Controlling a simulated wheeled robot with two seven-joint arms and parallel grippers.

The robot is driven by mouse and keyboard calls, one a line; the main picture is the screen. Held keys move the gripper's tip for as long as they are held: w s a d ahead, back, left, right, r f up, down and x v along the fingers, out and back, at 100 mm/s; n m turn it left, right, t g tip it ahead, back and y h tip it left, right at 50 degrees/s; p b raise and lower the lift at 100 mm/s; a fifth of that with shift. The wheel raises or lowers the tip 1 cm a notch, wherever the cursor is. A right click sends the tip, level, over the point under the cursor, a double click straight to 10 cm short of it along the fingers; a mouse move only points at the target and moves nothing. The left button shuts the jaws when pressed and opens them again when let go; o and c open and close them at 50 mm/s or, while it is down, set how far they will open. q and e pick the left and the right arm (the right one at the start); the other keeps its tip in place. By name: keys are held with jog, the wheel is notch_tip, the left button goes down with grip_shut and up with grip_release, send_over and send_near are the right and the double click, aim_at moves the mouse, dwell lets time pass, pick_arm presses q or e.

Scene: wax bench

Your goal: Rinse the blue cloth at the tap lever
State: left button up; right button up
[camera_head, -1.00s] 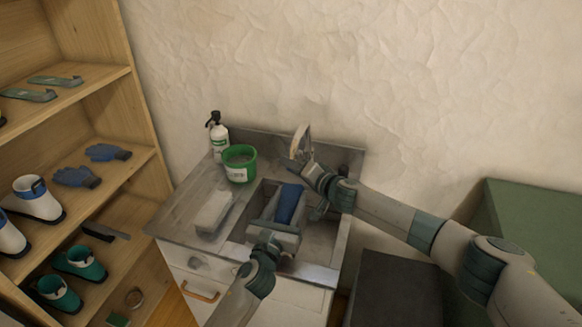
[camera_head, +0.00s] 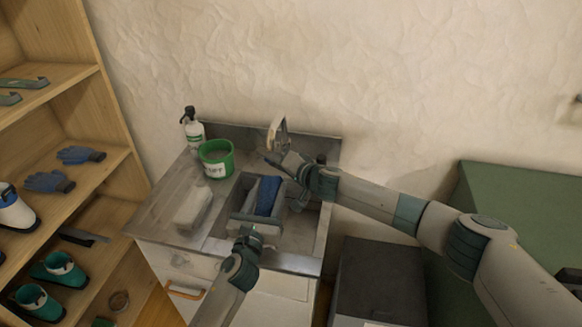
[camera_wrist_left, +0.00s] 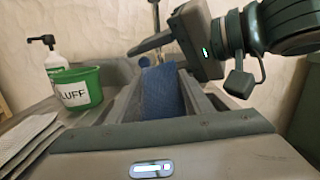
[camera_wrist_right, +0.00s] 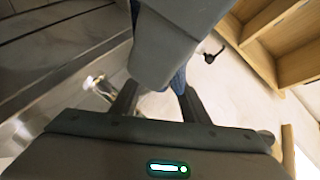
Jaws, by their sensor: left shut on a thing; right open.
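The blue cloth (camera_head: 268,194) is between the fingers of my left gripper (camera_head: 264,200), over the sink basin (camera_head: 303,238). The cloth also shows in the left wrist view (camera_wrist_left: 162,92), and an edge of it in the right wrist view (camera_wrist_right: 178,80). My left gripper is shut on it. My right gripper (camera_head: 284,164) is open, just in front of the pale curved tap (camera_head: 277,137) at the back of the sink. A shiny metal part (camera_wrist_right: 99,87) shows beside its fingers in the right wrist view. Whether the gripper touches the lever is hidden.
A green bucket (camera_head: 216,161) and a white pump bottle (camera_head: 194,132) stand on the counter left of the sink. A wooden shelf (camera_head: 112,170) with gloves and boots is at left; a green cabinet (camera_head: 525,190) is at right.

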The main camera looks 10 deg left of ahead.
aim_at(255, 213)
jog(key=v, duration=1.1)
pick_arm(q)
jog(key=shift+s, duration=0.1)
jog(key=shift+s+a, duration=0.2)
jog(key=shift+s, duration=1)
jog(key=shift+s+a+p, duration=0.15)
jog(key=shift+s, duration=0.75)
jog(key=shift+s+a+p, duration=0.2)
jog(key=shift+s, duration=0.7)
jog(key=shift+s+a+p, duration=0.15)
jog(key=shift+s, duration=0.75)
pick_arm(e)
jog(key=shift+r, duration=0.55)
pick_arm(q)
jog(key=s+r+p, duration=0.4)
jog(key=s, duration=0.1)
jog(key=shift+a, duration=0.45)
pick_arm(e)
notch_tip(255, 213, up, 4)
jog(key=shift+f, duration=0.1)
